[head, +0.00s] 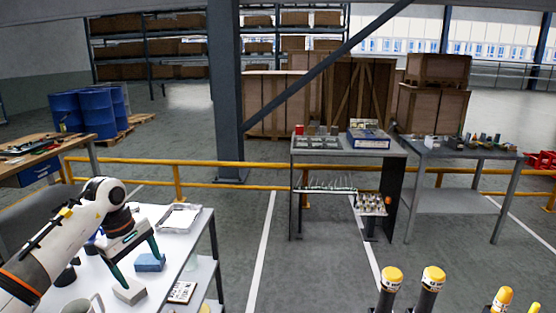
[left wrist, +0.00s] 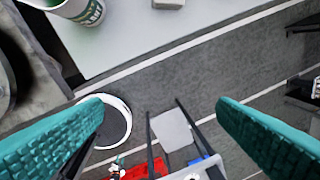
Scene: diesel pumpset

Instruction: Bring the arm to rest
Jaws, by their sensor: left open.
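My left arm comes in from the left over the white table (head: 190,238) in the head view. Its gripper (head: 141,272) points down with its two teal fingers spread apart. A blue block (head: 150,263) and a pale grey block (head: 128,292) are near the fingertips in the picture; contact cannot be judged there. In the left wrist view the gap of the gripper (left wrist: 160,106) is empty, with grey floor behind it. My right gripper is not in view.
A metal tray (head: 180,218) lies at the table's back. A can (left wrist: 80,8) shows in the wrist view. Yellow rails (head: 230,187) and a grey workbench (head: 345,147) stand beyond. Yellow-topped posts (head: 390,285) stand front right. Floor between is clear.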

